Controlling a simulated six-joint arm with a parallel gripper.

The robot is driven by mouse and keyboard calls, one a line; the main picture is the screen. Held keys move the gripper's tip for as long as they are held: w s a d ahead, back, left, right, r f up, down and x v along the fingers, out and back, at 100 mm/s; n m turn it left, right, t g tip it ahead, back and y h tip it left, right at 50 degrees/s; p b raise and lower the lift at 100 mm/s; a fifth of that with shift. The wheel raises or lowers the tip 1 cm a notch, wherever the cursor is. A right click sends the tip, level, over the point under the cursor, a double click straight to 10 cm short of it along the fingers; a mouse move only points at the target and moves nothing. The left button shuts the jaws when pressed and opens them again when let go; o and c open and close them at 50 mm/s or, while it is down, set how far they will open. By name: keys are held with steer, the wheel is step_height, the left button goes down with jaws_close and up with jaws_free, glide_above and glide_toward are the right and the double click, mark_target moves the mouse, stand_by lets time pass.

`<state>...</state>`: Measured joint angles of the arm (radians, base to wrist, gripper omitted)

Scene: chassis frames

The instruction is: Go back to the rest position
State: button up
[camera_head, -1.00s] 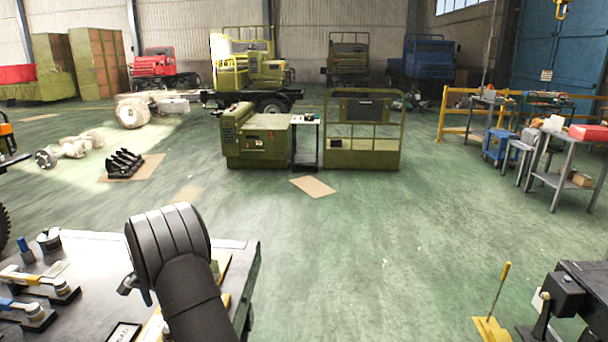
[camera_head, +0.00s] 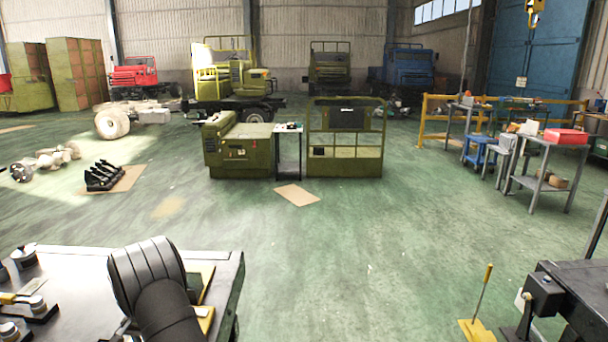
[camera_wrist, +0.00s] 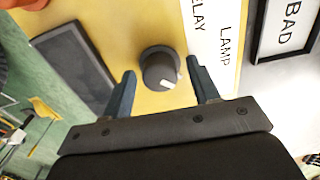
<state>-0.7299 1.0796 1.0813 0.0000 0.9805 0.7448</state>
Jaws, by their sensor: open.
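My gripper (camera_wrist: 160,88) is open in the wrist view, its two blue-grey fingers apart. Between and beyond the fingertips is a dark round knob (camera_wrist: 159,70) with a white mark, on a yellow panel (camera_wrist: 130,30). The knob appears free of the fingers, but the depth gap is hard to tell. In the head view my dark arm is over the workbench (camera_head: 70,265) at lower left and hides most of the yellow panel (camera_head: 206,318). My fingers do not show there.
Beside the knob are a white strip lettered "LAMP" (camera_wrist: 212,50), a framed "BAD" sign (camera_wrist: 288,25) and a dark rectangular plate (camera_wrist: 75,68). Bench fixtures (camera_head: 25,300) stand left of my arm. Open green floor (camera_head: 350,240) lies right of the bench.

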steer(key=shift+r, duration=0.1)
step_height(320, 180, up, 17)
step_height(320, 180, down, 18)
steer(key=shift+r, duration=0.15)
steer(key=shift+r+n, duration=0.25)
steer(key=shift+n, duration=0.55)
steer(key=n, duration=1)
steer(key=shift+n, duration=2.2)
